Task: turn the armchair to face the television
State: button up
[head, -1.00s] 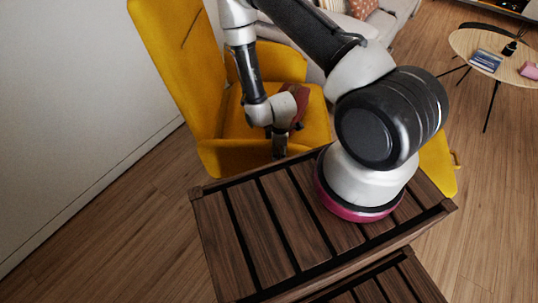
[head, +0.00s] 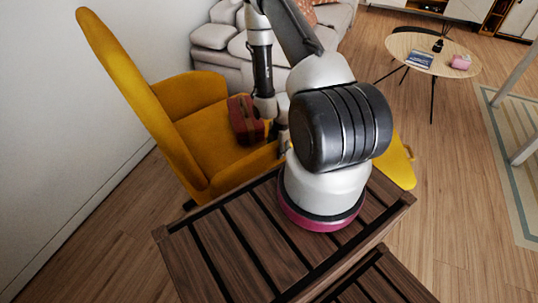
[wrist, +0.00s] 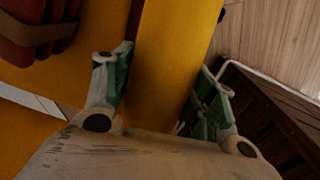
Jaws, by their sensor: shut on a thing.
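The yellow armchair (head: 205,135) is left of centre in the head view, its tall back at the left and its seat open toward the right. My arm covers part of its right side. In the wrist view my gripper (wrist: 163,82) has one finger on each side of a yellow padded part of the armchair (wrist: 172,55), likely an armrest, and is shut on it. In the head view the fingers are hidden behind my arm. No television screen is visible.
A dark red strapped bundle (head: 246,119) rests on the seat. A grey sofa (head: 222,35) stands behind. A round table (head: 402,43) with small items is at upper right, a low cabinet (head: 462,12) beyond. A white wall (head: 60,120) is close at left.

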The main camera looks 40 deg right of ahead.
jog(key=shift+w+d+n, duration=0.35)
jog(key=shift+w+d, duration=0.1)
jog(key=shift+d, duration=0.55)
jog(key=shift+w+d+n, duration=0.3)
jog(key=shift+w+d, duration=0.15)
jog(key=shift+d, duration=0.55)
jog(key=shift+w+d+n, duration=0.35)
jog(key=shift+w+d, duration=0.1)
jog(key=shift+d, duration=0.55)
jog(key=o, duration=1.4)
jog(key=r, duration=0.4)
jog(key=s+r, duration=0.1)
jog(key=r, duration=0.7)
jog(key=shift+s+d, duration=0.15)
jog(key=shift+d, duration=0.05)
